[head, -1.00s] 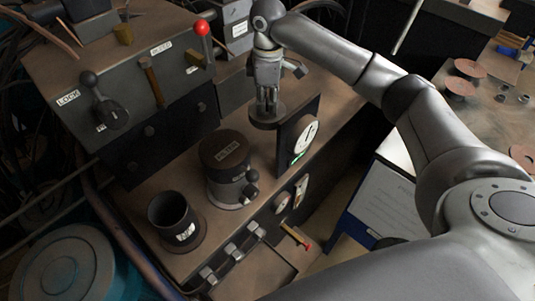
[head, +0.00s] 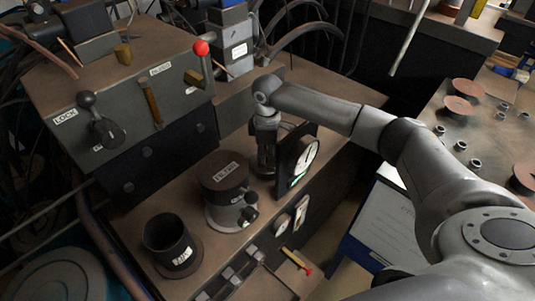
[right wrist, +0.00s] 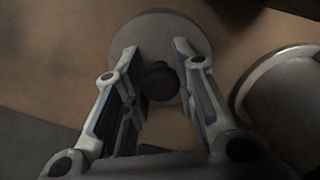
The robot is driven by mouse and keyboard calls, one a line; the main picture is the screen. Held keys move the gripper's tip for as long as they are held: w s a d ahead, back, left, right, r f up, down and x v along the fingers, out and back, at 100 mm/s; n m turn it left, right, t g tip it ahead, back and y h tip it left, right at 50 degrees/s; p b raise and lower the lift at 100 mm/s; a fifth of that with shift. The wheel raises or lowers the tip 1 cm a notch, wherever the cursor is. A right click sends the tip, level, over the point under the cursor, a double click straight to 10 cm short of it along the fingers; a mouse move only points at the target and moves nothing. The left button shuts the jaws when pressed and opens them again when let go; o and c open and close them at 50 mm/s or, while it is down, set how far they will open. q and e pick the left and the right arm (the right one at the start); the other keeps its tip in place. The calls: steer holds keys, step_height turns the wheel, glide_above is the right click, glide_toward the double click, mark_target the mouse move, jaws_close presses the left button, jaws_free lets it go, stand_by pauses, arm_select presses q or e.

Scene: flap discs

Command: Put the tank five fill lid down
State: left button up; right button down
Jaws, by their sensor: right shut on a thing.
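The fill lid is a grey round disc (right wrist: 168,32) with a dark knob (right wrist: 160,82) in the right wrist view. My right gripper (right wrist: 158,88) is shut on the knob, with one finger on each side. In the head view my right gripper (head: 264,158) points down, low over the bench between the dark canister and the gauge. The lid shows only poorly there. I cannot tell whether it touches the bench top. An open dark cylinder (head: 168,238) with a white label stands at the front left, uncovered. My left gripper is not in view.
The dark-topped canister (head: 222,176) stands close left of my gripper. A dial gauge (head: 303,158) stands close right of it. A control box (head: 130,100) with levers and a red knob (head: 201,48) is behind left. Reddish discs (head: 458,106) lie on the right table.

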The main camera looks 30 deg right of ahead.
mark_target(267, 153)
steer(key=shift+f, duration=0.1)
steer(key=c, duration=1.2)
jaws_free()
step_height(267, 153, up, 12)
steer(key=shift+r, duration=0.15)
